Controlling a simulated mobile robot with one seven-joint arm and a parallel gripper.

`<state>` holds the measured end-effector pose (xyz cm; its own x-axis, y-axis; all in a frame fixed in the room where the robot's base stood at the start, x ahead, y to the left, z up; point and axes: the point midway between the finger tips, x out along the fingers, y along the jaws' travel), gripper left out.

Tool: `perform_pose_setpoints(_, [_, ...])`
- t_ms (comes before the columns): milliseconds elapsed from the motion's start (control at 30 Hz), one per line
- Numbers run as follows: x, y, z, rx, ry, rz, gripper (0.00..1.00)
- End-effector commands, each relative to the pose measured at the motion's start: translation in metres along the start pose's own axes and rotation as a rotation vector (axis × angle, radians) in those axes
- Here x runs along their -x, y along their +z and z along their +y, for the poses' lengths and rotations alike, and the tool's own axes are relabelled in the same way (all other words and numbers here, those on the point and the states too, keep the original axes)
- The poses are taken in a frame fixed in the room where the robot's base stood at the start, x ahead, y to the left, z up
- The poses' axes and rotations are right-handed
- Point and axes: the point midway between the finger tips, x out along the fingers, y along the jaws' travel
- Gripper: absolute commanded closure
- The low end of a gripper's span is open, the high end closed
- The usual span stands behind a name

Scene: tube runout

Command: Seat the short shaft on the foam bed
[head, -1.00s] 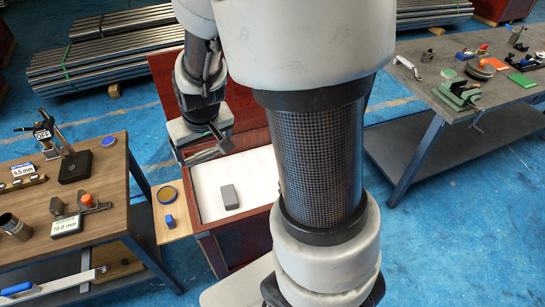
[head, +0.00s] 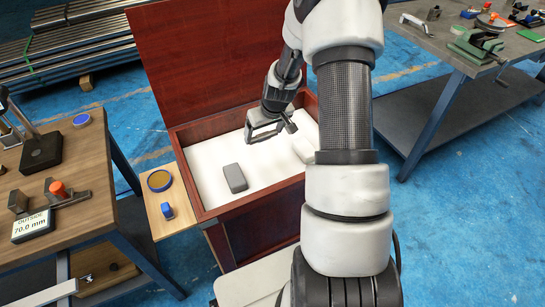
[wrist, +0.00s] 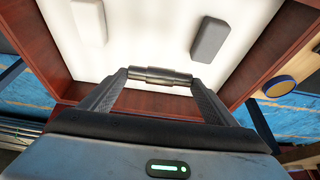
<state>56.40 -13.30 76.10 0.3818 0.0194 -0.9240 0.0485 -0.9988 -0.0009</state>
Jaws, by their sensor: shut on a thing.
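The short shaft (wrist: 160,76) is a stepped grey metal cylinder, lying crosswise between my fingertips in the wrist view. My gripper (wrist: 161,80) is shut on it, one finger at each end. In the head view my gripper (head: 264,133) is inside the open red-brown box, low over the white foam bed (head: 207,165). The foam also fills the middle of the wrist view (wrist: 140,40). I cannot tell whether the shaft touches the foam.
A dark grey block (head: 235,178) lies on the foam left of my gripper, and a pale block (wrist: 89,22) lies on the other side. The box walls (head: 250,198) and raised lid (head: 215,60) surround the bed. A side shelf holds a yellow-topped disc (head: 159,181) and blue piece (head: 167,211).

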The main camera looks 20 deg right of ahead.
Motion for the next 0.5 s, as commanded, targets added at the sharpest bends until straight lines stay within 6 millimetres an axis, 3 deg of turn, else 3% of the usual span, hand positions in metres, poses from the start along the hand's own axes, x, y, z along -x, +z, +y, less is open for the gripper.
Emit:
perform_pose_setpoints(33, [-0.030, 0.008, 0.010, -0.005, 0.002, 0.002, 0.54])
perform_pose_setpoints(200, [-0.067, 0.016, 0.030, -0.010, 0.006, 0.003, 0.54])
perform_pose_setpoints(500, [-0.075, 0.017, 0.037, -0.011, 0.008, 0.004, 0.54])
